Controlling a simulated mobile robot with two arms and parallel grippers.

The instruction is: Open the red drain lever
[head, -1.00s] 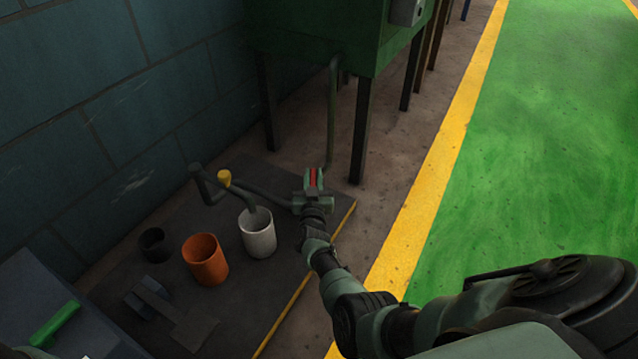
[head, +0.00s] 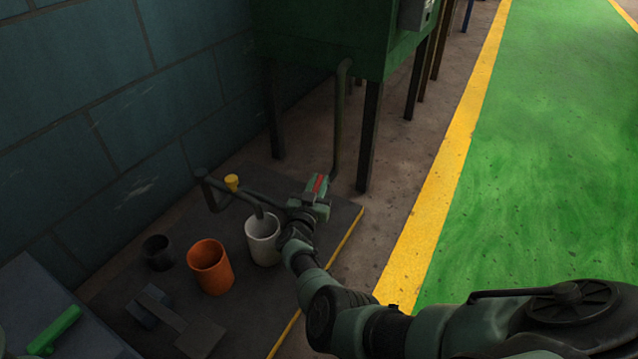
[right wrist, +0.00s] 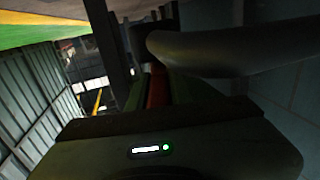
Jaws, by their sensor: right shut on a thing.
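The red drain lever (head: 319,184) shows as a short red strip between the fingers of my right gripper (head: 316,187), at the end of the dark drain pipe. My right gripper is shut on the lever. In the right wrist view the red lever (right wrist: 157,88) lies between the dark jaws, partly hidden by the gripper body. A thick dark pipe (right wrist: 225,52) passes close beside it there. The valve under the lever is mostly hidden by my gripper. My left gripper is not in view.
A white cup (head: 262,240) stands under the pipe's outlet, close to my right wrist. An orange cup (head: 210,268) and a small black cup (head: 159,253) stand to its left. The green tank (head: 325,38) stands on legs behind. Green floor on the right is clear.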

